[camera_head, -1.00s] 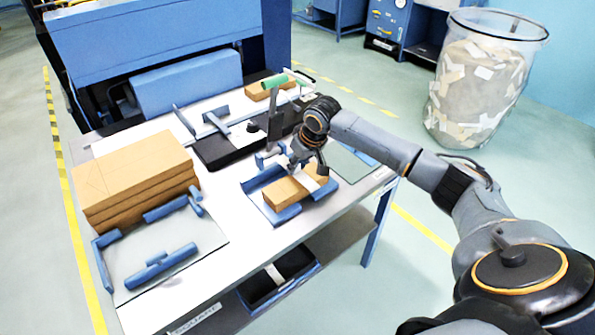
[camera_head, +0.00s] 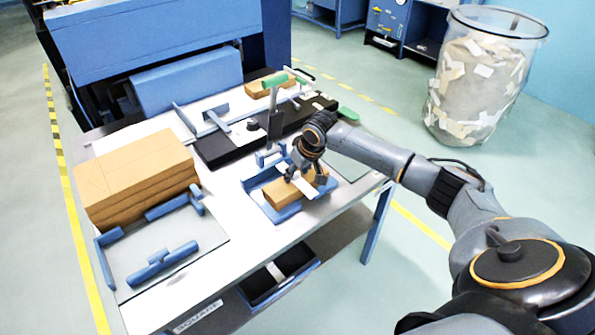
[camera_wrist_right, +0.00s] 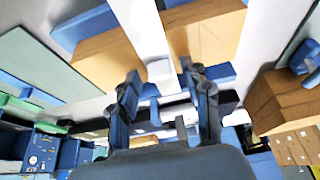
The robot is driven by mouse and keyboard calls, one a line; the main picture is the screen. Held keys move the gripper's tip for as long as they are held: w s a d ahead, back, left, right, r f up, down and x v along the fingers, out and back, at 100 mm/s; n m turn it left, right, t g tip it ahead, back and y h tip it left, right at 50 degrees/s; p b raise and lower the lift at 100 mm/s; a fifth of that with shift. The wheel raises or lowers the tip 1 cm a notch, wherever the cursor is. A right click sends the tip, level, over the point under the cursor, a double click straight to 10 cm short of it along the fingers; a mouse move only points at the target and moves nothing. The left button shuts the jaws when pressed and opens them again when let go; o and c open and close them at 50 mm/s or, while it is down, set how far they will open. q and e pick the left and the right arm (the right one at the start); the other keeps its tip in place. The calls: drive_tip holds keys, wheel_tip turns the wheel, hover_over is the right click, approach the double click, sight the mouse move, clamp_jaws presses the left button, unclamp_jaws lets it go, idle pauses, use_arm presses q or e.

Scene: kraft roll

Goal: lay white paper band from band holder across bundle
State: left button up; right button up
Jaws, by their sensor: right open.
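The brown bundle (camera_head: 281,193) lies in a blue-walled cradle (camera_head: 289,214) at the table's right front. The white paper band (camera_head: 302,185) runs crosswise over the bundle's middle, with brown showing on both sides. In the right wrist view the band (camera_wrist_right: 143,28) passes between two brown parts of the bundle (camera_wrist_right: 107,60) and ends near the fingers. I cannot tell whether it lies flat. My right gripper (camera_head: 297,174) is just above the bundle's far side. In its wrist view the gripper (camera_wrist_right: 160,76) is open, fingers apart either side of the band's line. I cannot single out the band holder.
A stack of brown sheets (camera_head: 137,176) stands at the left of the table. A black device (camera_head: 228,148) with a green-handled lever (camera_head: 275,80) stands behind the cradle. A clear bin of paper scraps (camera_head: 478,85) stands on the floor at right.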

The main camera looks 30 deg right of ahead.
drive_tip(key=v, duration=1.2)
drive_tip(key=shift+r+b, duration=0.2)
drive_tip(key=shift+b, duration=0.15)
